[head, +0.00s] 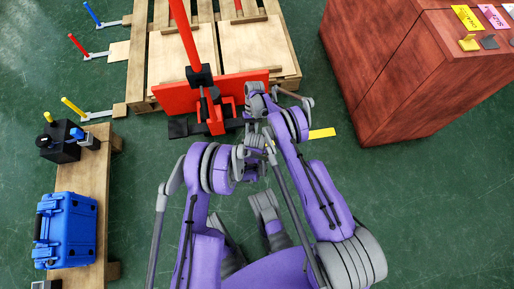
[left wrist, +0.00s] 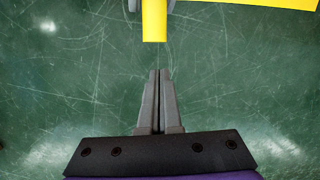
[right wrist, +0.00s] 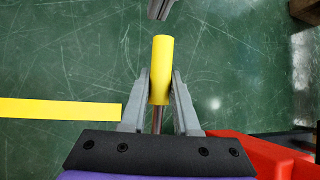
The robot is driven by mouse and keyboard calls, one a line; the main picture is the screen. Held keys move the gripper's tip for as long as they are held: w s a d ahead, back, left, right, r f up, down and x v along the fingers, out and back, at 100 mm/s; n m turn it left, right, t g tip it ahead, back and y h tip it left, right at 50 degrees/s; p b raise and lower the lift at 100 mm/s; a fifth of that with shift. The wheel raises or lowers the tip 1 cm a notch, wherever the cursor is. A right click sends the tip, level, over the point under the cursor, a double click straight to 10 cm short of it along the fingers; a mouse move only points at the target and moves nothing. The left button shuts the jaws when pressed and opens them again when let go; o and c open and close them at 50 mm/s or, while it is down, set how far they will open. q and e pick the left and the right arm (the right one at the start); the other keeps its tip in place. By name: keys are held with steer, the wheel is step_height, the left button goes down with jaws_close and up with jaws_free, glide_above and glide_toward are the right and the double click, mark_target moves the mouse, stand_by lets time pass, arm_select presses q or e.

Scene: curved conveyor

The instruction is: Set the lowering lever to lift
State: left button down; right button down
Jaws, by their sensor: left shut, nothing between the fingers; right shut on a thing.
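A red pallet jack (head: 240,85) with a long upright red handle (head: 183,38) stands at the front of the wooden pallet in the head view. A lever with a yellow cylindrical grip (right wrist: 161,62) on a thin metal rod, apparently the lowering lever, sits between the fingers of my right gripper (right wrist: 160,80), which is shut on it. The grip's end also shows at the top of the left wrist view (left wrist: 154,22). My left gripper (left wrist: 157,72) is shut and empty, just short of the grip and apart from it. My arms mostly hide the lever in the head view.
A wooden pallet (head: 212,12) lies beyond the jack. A large red-brown cabinet (head: 400,75) stands at the right. A blue case (head: 68,230) sits on a wooden bench at the left. Yellow floor tape (head: 322,133) lies right of my arms on the green floor.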

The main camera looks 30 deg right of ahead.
arm_select(q)
steer(key=shift+w+d+r, duration=0.1)
steer(key=shift+w+r, duration=0.15)
steer(key=shift+w, duration=0.2)
steer(key=shift+w+d+r, duration=0.1)
steer(key=shift+w+r, duration=0.1)
steer(key=shift+w, duration=0.25)
steer(key=shift+w+r, duration=0.5)
steer(key=shift+r, duration=0.15)
arm_select(e)
steer(key=c, duration=0.6)
jaws_free()
steer(key=shift+c, duration=0.2)
